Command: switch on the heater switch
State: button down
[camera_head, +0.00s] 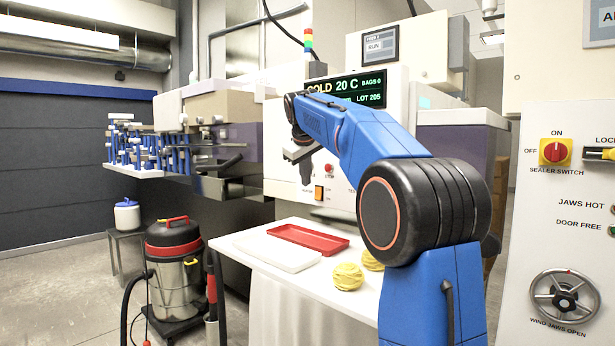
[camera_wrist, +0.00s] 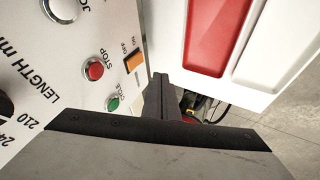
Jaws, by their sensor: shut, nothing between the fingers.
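The heater switch (camera_head: 319,192) is a small orange rocker on the white front panel of the machine (camera_head: 345,195). In the wrist view the orange rocker (camera_wrist: 134,62) shows beside OFF and ON lettering, close to the fingertips. I cannot tell which way it is tipped. My gripper (camera_head: 306,176) is shut and empty, pointing down in front of the panel just left of and above the switch. In the wrist view my gripper (camera_wrist: 159,82) is just to the right of the rocker, with no clear contact. The display (camera_head: 345,90) reads COLD 20 C.
A red STOP button (camera_wrist: 95,68) and a green CYCLE button (camera_wrist: 112,103) sit near the switch. Below is a white table (camera_head: 330,280) with a red tray (camera_head: 308,239), a white slab (camera_head: 262,250) and yellow bundles (camera_head: 348,276). A vacuum cleaner (camera_head: 175,270) stands left.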

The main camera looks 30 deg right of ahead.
aim_at(315, 196)
jog(key=shift+w+d+f, duration=0.8)
jog(key=shift+d+f, duration=0.15)
jog(key=shift+f, duration=0.05)
jog(key=shift+w+d+f, duration=0.75)
jog(key=shift+d+f, duration=0.2)
jog(key=shift+f, duration=0.1)
jog(key=shift+w+d+f, duration=0.8)
jog(key=shift+d+f, duration=0.15)
jog(key=shift+f, duration=0.05)
jog(key=shift+d, duration=0.1)
jog(key=shift+w+d+f, duration=0.1)
jog(key=shift+d, duration=0.1)
jog(key=shift+r, duration=0.2)
jog(key=shift+r, duration=0.65)
